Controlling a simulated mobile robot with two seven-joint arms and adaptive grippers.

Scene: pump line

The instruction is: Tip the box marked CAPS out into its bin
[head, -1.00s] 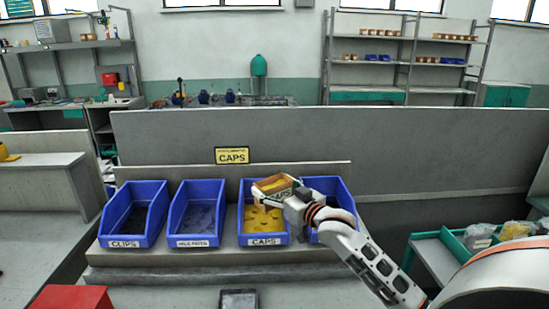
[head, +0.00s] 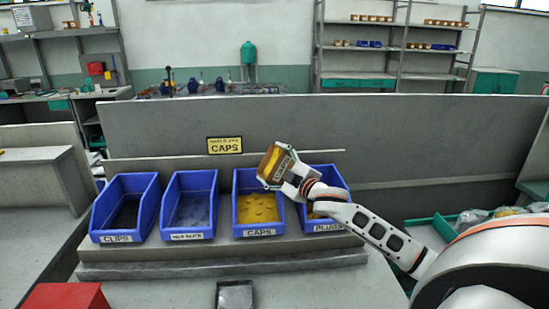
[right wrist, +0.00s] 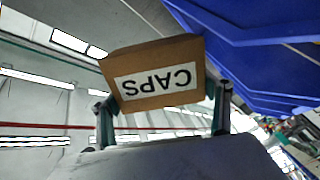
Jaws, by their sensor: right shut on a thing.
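The cardboard box marked CAPS (head: 277,165) is held up above the blue CAPS bin (head: 237,206), steeply tilted. Yellow shows at its open side, which faces up and left in the head view. Yellow caps (head: 258,208) lie in the bin. My right gripper (head: 290,175) is shut on the box from its right side. In the right wrist view the box (right wrist: 150,58) sits between the two fingers (right wrist: 163,105), its CAPS label upside down. My left gripper is not in view.
A CLIPS bin (head: 95,220) and another blue bin (head: 167,215) stand to the left, a further bin (head: 340,200) to the right under my right arm. A yellow CAPS sign (head: 225,145) is behind. A red block (head: 68,297) is at the front left.

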